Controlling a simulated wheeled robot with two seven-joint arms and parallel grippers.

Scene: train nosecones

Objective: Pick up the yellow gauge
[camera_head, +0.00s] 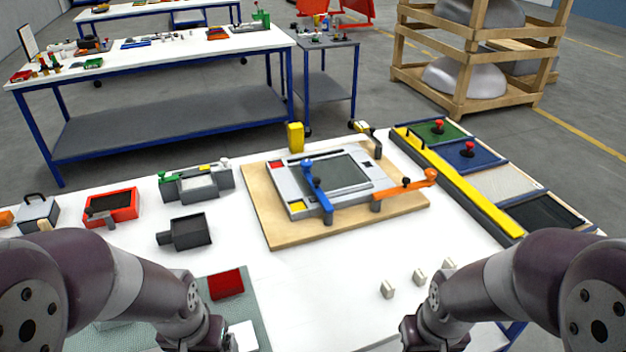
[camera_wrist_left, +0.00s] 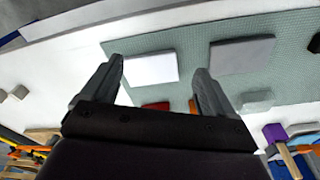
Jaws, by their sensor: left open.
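A long yellow bar (camera_head: 458,182) with dark fittings near its far end lies along the right side of the white table. A yellow upright block (camera_head: 295,138) stands at the far edge behind the wooden board. I cannot tell by sight which of these is the gauge. My left gripper (camera_wrist_left: 160,75) is open and empty above the green mat, in front of a white block (camera_wrist_left: 151,68); it is far from both yellow things. In the head view its fingers are below the picture. My right arm comes in at lower right, but its gripper is out of view.
A grey frame with blue and orange clamps (camera_head: 326,186) sits on a wooden board (camera_head: 290,235) mid-table. Coloured trays (camera_head: 470,155) lie beside the yellow bar. Small pale blocks (camera_head: 387,289) stand front right. A red block (camera_head: 226,284) lies on the mat (camera_head: 250,305).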

